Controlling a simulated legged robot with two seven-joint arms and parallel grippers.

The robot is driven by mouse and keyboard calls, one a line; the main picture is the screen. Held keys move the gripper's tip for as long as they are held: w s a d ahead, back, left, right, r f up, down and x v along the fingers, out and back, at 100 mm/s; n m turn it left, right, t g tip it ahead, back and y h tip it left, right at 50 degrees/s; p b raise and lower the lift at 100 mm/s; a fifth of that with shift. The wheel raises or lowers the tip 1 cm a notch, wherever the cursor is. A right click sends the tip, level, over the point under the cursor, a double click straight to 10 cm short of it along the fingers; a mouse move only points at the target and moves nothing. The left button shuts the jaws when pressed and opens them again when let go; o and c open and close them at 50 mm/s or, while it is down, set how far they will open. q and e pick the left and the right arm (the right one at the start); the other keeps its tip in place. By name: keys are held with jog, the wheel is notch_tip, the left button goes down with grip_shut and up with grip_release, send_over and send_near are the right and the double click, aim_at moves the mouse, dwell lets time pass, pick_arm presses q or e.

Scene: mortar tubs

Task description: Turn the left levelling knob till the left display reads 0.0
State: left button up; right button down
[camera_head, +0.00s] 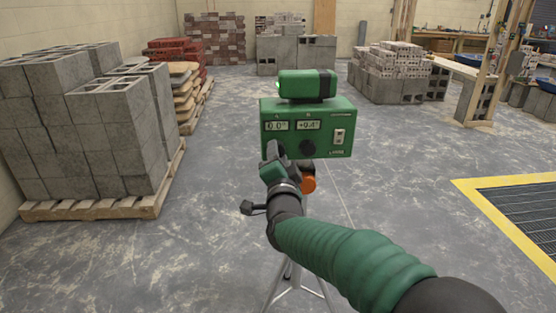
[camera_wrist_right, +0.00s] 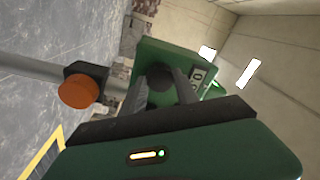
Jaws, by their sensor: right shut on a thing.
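A green levelling instrument (camera_head: 346,115) stands on a tripod in the middle of the head view. Its left display (camera_head: 276,126) reads 0.0°. Its right display (camera_head: 308,125) seems to read +0.4°. My right gripper (camera_head: 273,152) reaches the lower left of the instrument's face and is shut on the left knob. That knob is mostly covered by the gripper in the head view. In the right wrist view the dark left knob (camera_wrist_right: 160,78) sits between the two fingers. The right knob (camera_head: 307,148) is bare beside it. My left gripper is out of view.
An orange tripod knob (camera_head: 308,184) sits close to my right wrist; it also shows in the wrist view (camera_wrist_right: 78,91). Tripod legs (camera_head: 290,285) stand below. Grey blocks on a pallet (camera_head: 95,207) stand at left. A yellow-edged floor grate (camera_head: 490,208) lies at right.

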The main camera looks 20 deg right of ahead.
jog(key=shift+a+f, duration=0.1)
jog(key=shift+f, duration=0.3)
jog(key=c, duration=0.9)
grip_release()
jog(key=shift+w, duration=0.1)
jog(key=shift+r, duration=0.15)
jog(key=shift+r, duration=0.1)
jog(key=p+v, duration=0.2)
jog(key=v, duration=1.5)
jog(key=shift+w, duration=0.1)
